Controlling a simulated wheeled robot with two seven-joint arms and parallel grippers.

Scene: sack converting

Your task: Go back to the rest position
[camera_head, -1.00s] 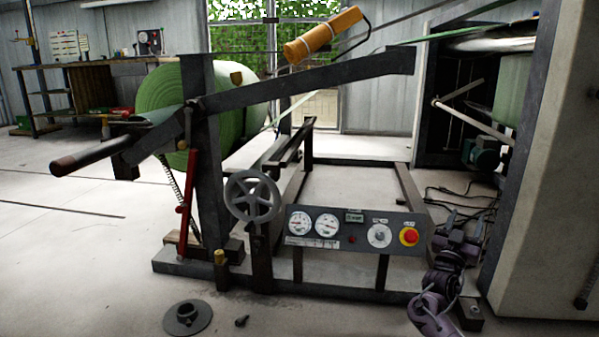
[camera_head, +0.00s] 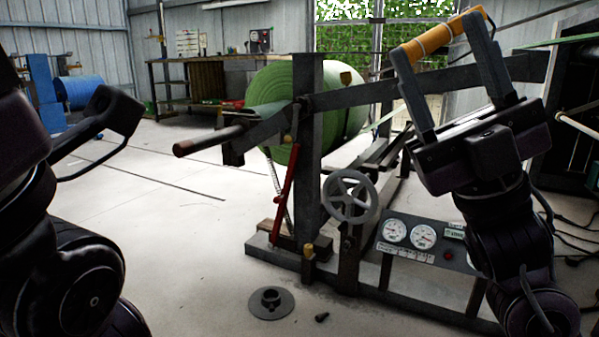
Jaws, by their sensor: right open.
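My right gripper (camera_head: 438,36) is raised at the upper right, its two grey fingers pointing up and spread wide apart. My right arm (camera_head: 505,235) comes up from the lower right and covers part of the machine. My left arm (camera_head: 65,270) fills the left edge as dark links with a bent bar. Its gripper fingers do not show.
The machine frame carries a green roll (camera_head: 272,92), a grey handwheel (camera_head: 350,196) and a gauge panel (camera_head: 408,246). A round dark flange (camera_head: 271,303) and a small bolt (camera_head: 322,317) lie on the floor. A workbench (camera_head: 190,84) stands behind. The floor at centre left is clear.

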